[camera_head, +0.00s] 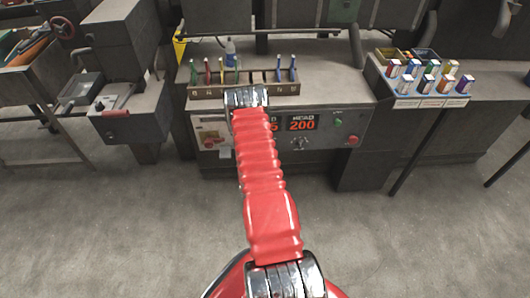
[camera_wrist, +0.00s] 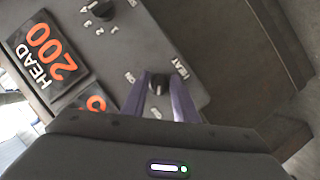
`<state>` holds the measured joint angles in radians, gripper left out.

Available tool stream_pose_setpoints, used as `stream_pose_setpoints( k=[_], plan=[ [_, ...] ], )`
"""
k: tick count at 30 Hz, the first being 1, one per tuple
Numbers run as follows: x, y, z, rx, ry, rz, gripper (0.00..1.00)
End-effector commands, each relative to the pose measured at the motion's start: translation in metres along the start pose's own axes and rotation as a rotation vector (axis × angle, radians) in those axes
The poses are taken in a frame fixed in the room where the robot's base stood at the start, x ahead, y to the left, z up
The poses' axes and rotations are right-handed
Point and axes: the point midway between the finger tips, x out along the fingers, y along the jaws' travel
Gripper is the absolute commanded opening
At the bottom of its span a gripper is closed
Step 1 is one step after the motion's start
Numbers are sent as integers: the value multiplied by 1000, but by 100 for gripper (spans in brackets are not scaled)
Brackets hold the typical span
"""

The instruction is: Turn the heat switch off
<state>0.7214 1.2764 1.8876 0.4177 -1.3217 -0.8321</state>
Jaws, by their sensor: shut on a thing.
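The heat switch (camera_wrist: 157,84) is a small dark knob on the grey control panel, with the label HEAT (camera_wrist: 180,68) beside it and small white markings around it. My gripper (camera_wrist: 159,90) has its two purple-grey fingers on either side of the knob, shut on it. The knob's exact pointing direction is hard to read between the fingers. In the head view, my red arm reaches to the machine's front panel and hides both the gripper and the heat switch.
A red-digit display reading HEAD 200 (camera_head: 302,123) sits on the panel, with a second display partly hidden. A selector knob (camera_wrist: 103,10) marked with numbers is nearby. A red button (camera_head: 353,139) is at right. A tool rack (camera_head: 230,91) stands above. The floor in front is clear.

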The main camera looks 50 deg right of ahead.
Motion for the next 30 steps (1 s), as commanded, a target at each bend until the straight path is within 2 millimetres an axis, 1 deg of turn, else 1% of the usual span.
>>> stream_pose_setpoints(
  k=[6, 7, 9, 16, 20, 23, 26, 30],
  plan=[
    [0, 0, -2, 0, 4, -1, 4],
    [0, 0, -2, 0, 5, -1, 27],
    [0, -1, -2, 0, 5, -2, 31],
    [0, 0, -1, 1, 3, -2, 31],
    [-5, -1, -1, 0, 2, -3, 31],
    [-13, -1, -1, 0, 2, -4, 31],
    [-26, -1, -1, 0, 2, -4, 31],
    [-49, -2, -1, -1, 2, -5, 31]
  ],
)
